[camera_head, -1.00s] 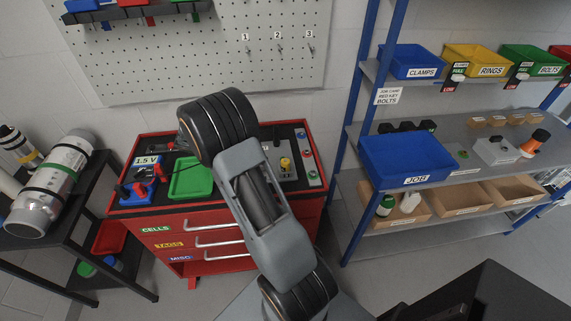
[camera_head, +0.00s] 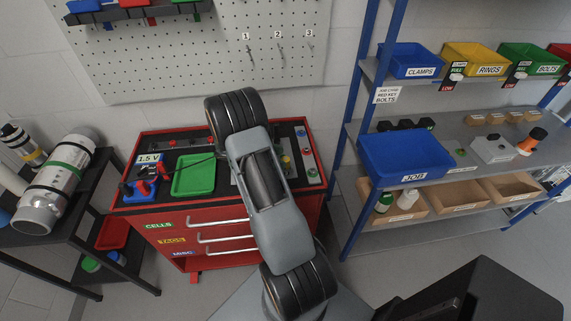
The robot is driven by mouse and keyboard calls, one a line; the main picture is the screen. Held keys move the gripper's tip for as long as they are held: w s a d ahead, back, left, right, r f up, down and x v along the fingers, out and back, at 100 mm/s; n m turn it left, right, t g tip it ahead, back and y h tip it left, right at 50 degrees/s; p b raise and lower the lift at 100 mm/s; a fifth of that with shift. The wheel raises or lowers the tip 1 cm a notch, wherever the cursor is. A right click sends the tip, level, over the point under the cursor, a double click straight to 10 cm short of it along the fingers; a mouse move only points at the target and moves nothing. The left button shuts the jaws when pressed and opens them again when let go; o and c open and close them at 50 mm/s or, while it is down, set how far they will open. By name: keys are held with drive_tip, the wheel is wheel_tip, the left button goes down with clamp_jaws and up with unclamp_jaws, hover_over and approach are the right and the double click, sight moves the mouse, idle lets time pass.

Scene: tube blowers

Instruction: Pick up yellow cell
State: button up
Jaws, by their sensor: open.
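A small yellow item (camera_head: 286,160), perhaps the yellow cell, is on the top of the red tool cart (camera_head: 138,146), just right of my arm. It is partly hidden by my arm and too small to tell in detail. My arm rises from the bottom of the view and crosses the right half of the cart. My gripper does not show; it is out of sight behind the arm links.
A green tray (camera_head: 194,174) and a blue 1.5 V device (camera_head: 143,188) with red parts are on the cart's left half. A blue JOB bin (camera_head: 405,157) stands on the shelf at right. A large cylinder (camera_head: 58,180) lies on the black table at left.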

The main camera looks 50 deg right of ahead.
sight(285, 159)
drive_tip(key=shift+p+x, duration=0.6)
drive_tip(key=shift+x, duration=1.75)
drive_tip(key=c, duration=1)
drive_tip(key=shift+c, duration=0.2)
